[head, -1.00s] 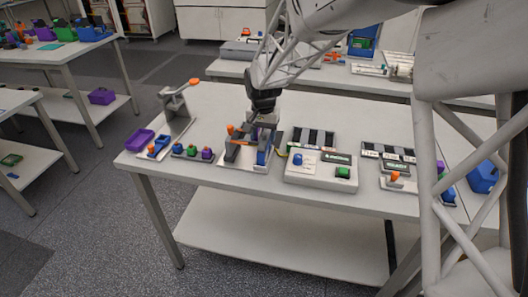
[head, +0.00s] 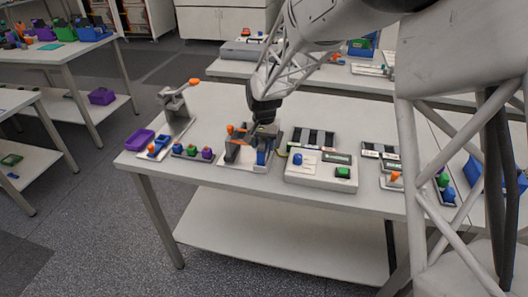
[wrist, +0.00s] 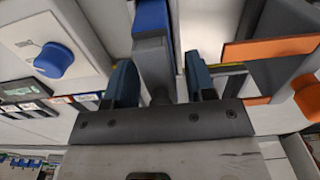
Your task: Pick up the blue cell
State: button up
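My gripper (head: 264,124) is low over the middle fixture (head: 232,163), which has grey blocks, an orange handle and a blue upright piece (head: 262,157). In the wrist view my gripper (wrist: 160,85) has its two dark fingers apart. A grey bar with a blue end (wrist: 151,18) shows between the fingers, with a gap to the right finger. No grip on it shows. A small blue piece (head: 178,149) stands in a rack beside green and purple ones, left of the fixture. I cannot tell for sure which blue thing is the cell.
A white box with a blue knob (head: 297,158) and a green button (head: 343,172) stands right of the fixture. The knob (wrist: 54,60) shows at left in the wrist view. An orange-handled press (head: 178,103) and purple tray (head: 139,140) stand at left.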

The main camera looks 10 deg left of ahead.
grip_shut()
jog(key=shift+r, duration=0.2)
jog(key=shift+r, duration=1.4)
jog(key=shift+s+d+r, duration=0.1)
jog(key=shift+s+r, duration=0.05)
jog(key=shift+r, duration=0.15)
jog(key=s+d+r, duration=0.1)
jog(key=s+d, duration=0.6)
jog(key=s, duration=0.7)
jog(key=shift+d+r, duration=0.15)
jog(key=shift+w, duration=0.2)
